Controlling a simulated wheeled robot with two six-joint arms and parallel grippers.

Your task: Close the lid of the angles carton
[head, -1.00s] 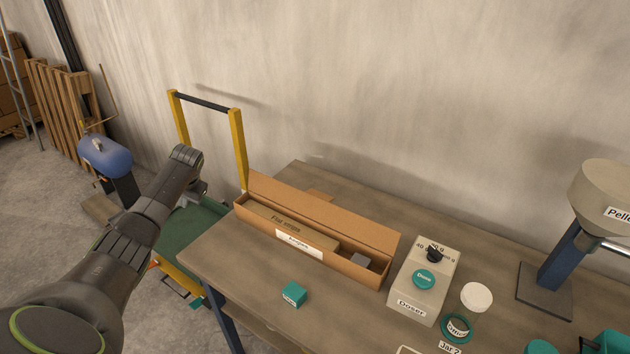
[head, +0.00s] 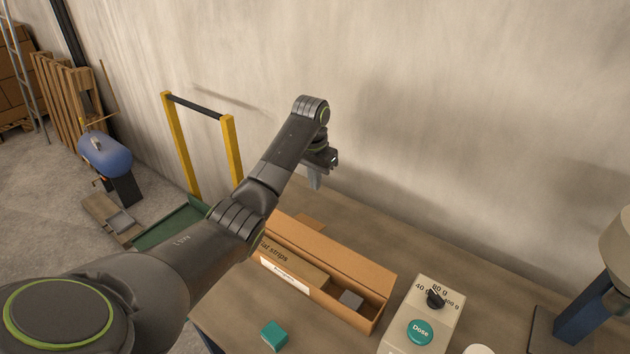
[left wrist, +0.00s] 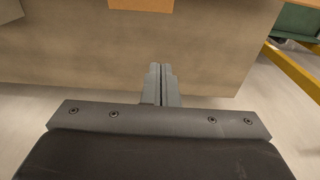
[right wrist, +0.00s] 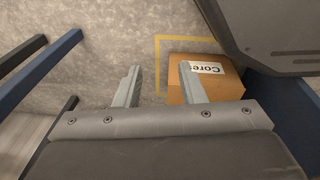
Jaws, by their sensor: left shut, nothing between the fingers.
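The angles carton (head: 345,273) is a long cardboard box on the workbench, with a white label (head: 285,276) on its front whose text is too small to read. Its lid stands up along the back, and the inside is open to view. A brown piece marked "Flat strips" and a small grey piece (head: 351,299) lie in it. My left gripper (head: 315,183) is above the bench behind the carton, near the wall, with its fingers pointing down. It is shut and empty, also in the left wrist view (left wrist: 162,85). My right gripper (right wrist: 158,85) is open and empty over the floor.
A teal block (head: 274,336) lies in front of the carton. A doser (head: 421,315) with a black knob stands to its right. A yellow-framed trolley (head: 230,150) is at the left. In the right wrist view a "Cores" box (right wrist: 205,85) sits on the floor.

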